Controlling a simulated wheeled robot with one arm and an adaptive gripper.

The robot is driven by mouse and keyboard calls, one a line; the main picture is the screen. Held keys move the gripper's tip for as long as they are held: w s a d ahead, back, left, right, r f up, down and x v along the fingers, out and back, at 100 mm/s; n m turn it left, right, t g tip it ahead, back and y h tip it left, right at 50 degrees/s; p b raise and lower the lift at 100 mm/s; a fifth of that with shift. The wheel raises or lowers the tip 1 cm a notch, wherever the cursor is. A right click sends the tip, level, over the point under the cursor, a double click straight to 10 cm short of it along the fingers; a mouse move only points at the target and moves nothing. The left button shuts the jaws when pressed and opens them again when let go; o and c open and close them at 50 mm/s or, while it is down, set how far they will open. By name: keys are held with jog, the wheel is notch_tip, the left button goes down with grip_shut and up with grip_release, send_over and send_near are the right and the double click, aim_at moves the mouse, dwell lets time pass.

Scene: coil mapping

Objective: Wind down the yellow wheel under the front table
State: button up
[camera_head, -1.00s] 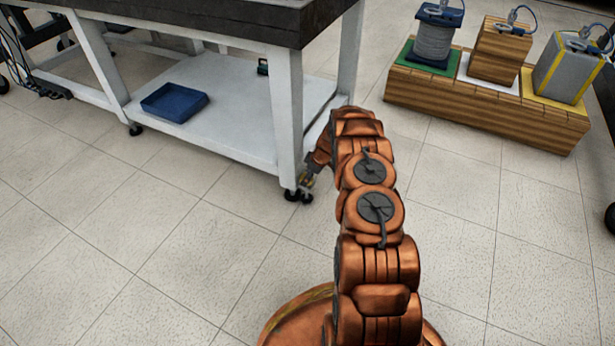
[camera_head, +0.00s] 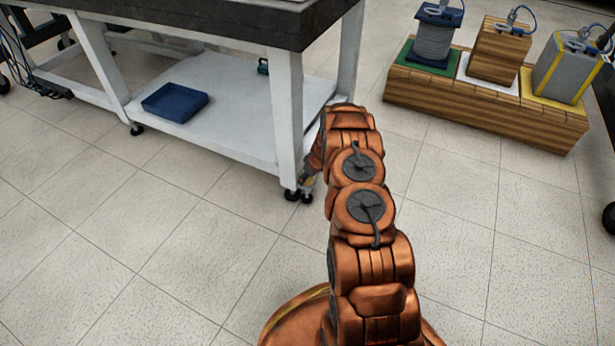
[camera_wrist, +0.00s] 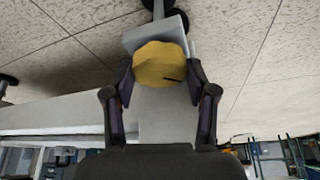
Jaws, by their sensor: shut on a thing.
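The yellow wheel (camera_wrist: 158,64) sits between the two fingers of my gripper (camera_wrist: 160,84) in the wrist view. The fingers touch its left and right sides, and a dark mark shows on its face. The wheel is at the foot of a white leg (camera_head: 287,125) of the front table (camera_head: 190,22). In the head view my gripper (camera_head: 309,178) reaches down beside that leg, close to the floor. There the wheel is mostly hidden and only a small yellowish patch shows. Black casters (camera_head: 291,195) stand under the leg.
The table's lower shelf (camera_head: 225,120) carries a blue tray (camera_head: 175,102) and a small green object (camera_head: 263,67). A wooden stand (camera_head: 480,110) with several coil-like blocks stands at the back right. The tiled floor in front is clear.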

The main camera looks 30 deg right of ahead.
jog(key=shift+w+r, duration=0.1)
jog(key=o, duration=1.2)
jog(key=shift+c, duration=0.2)
jog(key=v, duration=1.2)
